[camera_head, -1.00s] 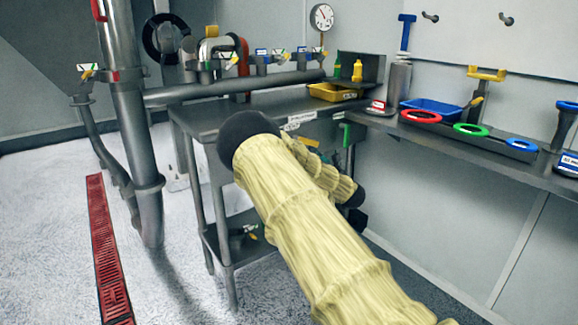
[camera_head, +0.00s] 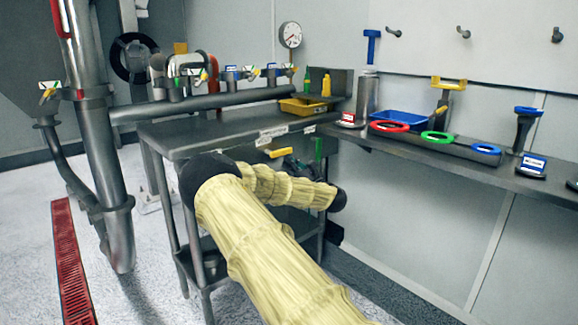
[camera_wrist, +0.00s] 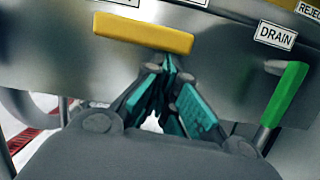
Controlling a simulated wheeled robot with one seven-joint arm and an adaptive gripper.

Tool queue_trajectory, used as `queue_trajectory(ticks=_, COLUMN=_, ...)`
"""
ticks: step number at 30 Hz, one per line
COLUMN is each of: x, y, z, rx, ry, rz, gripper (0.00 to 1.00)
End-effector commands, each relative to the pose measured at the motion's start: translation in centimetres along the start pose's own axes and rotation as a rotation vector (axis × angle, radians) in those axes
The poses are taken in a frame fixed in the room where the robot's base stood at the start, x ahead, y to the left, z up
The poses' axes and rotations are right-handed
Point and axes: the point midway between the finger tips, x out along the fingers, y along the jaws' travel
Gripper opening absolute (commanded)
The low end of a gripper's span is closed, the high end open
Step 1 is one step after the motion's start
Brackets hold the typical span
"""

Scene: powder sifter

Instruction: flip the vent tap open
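A yellow tap handle (camera_wrist: 143,33) lies level across the front of a grey metal body in the wrist view. Its own label is cut off at the top, so I cannot read whether it says vent. It also shows under the table edge in the head view (camera_head: 279,153). A green handle (camera_wrist: 286,94), tilted and hanging down below a DRAIN label (camera_wrist: 275,35), is to its right. My gripper (camera_wrist: 167,66) has its teal-padded fingers drawn together, with the tips just below the yellow handle. I see nothing between them. Contact with the handle cannot be told.
The metal table (camera_head: 185,137) carries a yellow tray (camera_head: 303,106) and bottles. A wall shelf (camera_head: 455,160) at the right holds red, green and blue rings. A thick vertical pipe (camera_head: 103,165) stands at the left. The floor between pipe and table is open.

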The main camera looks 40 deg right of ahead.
Motion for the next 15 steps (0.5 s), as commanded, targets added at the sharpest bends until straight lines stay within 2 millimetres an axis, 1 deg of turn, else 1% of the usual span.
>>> queue_trajectory(ticks=9, x=0.0, y=0.0, z=-0.2, rx=0.000, ry=0.000, rz=0.000, gripper=0.00)
queue_trajectory(ticks=11, x=-0.1, y=0.0, z=-0.5, rx=0.000, ry=0.000, rz=0.000, gripper=0.00)
queue_trajectory(ticks=15, x=-0.4, y=0.0, z=-2.0, rx=0.001, ry=0.001, rz=0.001, gripper=0.00)
